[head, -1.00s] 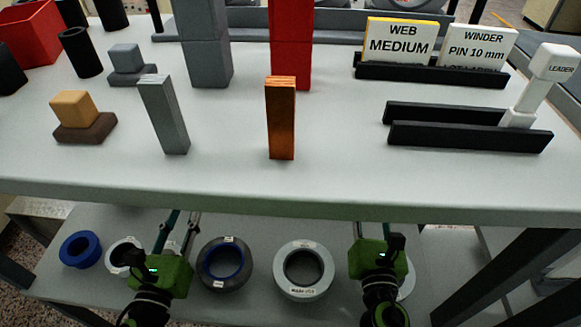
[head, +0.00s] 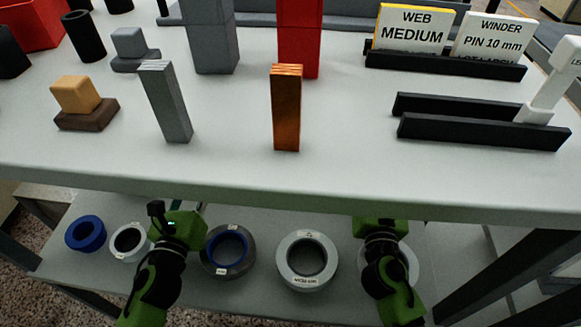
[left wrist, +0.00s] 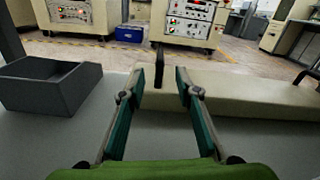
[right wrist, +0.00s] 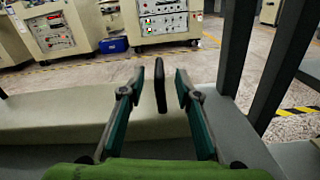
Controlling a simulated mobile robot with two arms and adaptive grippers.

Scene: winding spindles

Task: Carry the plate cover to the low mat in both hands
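A long cream slab with dark upright handles, which looks like the plate cover (left wrist: 250,92), lies on the lower shelf; it also shows in the right wrist view (right wrist: 70,115). My left gripper (left wrist: 160,82) is open, its fingers on either side of one handle (left wrist: 158,66). My right gripper (right wrist: 159,82) is open around or just short of the other handle (right wrist: 160,86). I cannot tell whether the fingers touch the handles. In the head view, my left gripper (head: 180,226) and right gripper (head: 378,226) reach under the tabletop, which hides fingertips and cover. I cannot make out the low mat.
The tabletop edge (head: 300,190) overhangs both grippers. Several rings, including a blue ring (head: 85,233) and a light grey ring (head: 307,285), lie on the lower shelf. A dark open box (left wrist: 55,95) stands left of the left gripper. A table leg (right wrist: 236,45) is right of the right gripper.

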